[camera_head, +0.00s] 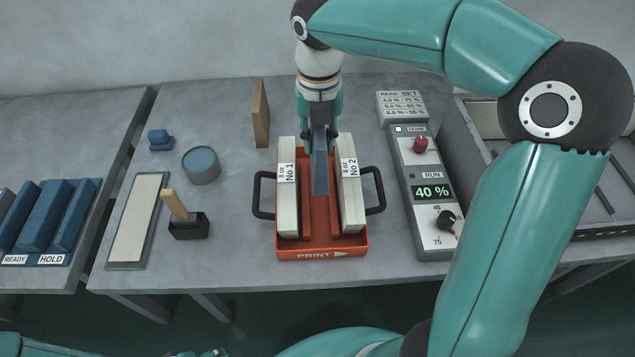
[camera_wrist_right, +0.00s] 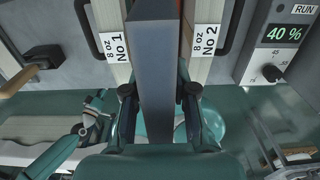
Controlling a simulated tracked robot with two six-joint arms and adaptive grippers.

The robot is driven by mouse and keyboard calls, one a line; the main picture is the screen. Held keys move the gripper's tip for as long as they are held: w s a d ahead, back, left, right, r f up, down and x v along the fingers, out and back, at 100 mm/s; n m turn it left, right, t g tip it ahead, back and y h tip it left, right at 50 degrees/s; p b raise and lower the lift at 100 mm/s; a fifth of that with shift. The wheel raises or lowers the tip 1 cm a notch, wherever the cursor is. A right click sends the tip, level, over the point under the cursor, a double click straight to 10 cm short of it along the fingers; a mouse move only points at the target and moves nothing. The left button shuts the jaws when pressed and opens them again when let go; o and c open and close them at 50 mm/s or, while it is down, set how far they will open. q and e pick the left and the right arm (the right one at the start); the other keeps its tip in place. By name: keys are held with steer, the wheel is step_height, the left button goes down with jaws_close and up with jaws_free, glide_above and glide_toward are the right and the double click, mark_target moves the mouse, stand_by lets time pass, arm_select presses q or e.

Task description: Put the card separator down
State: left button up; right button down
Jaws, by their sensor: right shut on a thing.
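The card separator is a grey-blue slab (camera_head: 320,172). My right gripper (camera_head: 319,136) is shut on it and holds it upright over the gap between two stacks of white cards in the orange-red tray (camera_head: 322,252). The left stack (camera_head: 287,205) is labelled No 1 and the right stack (camera_head: 352,205) No 2. In the right wrist view the separator (camera_wrist_right: 155,65) sits between the fingertips (camera_wrist_right: 157,95); whether its lower end touches the tray floor is hidden. My left gripper (camera_head: 215,353) barely shows at the bottom edge, and its jaws are unclear.
The tray has black handles on both sides. A control box (camera_head: 425,190) reading 40 % stands right of it. A tan board (camera_head: 261,113) stands upright behind left. A stamp-like block (camera_head: 188,227), round tin (camera_head: 201,165) and framed pad (camera_head: 137,222) lie left.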

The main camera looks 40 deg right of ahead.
step_height(320, 180, down, 13)
steer(key=shift+s+b, duration=0.1)
steer(key=shift+b, duration=0.3)
steer(key=c, duration=0.9)
jaws_free()
steer(key=shift+f, duration=0.1)
step_height(320, 180, up, 12)
steer(key=shift+r+p, duration=0.15)
steer(key=shift+p, duration=0.35)
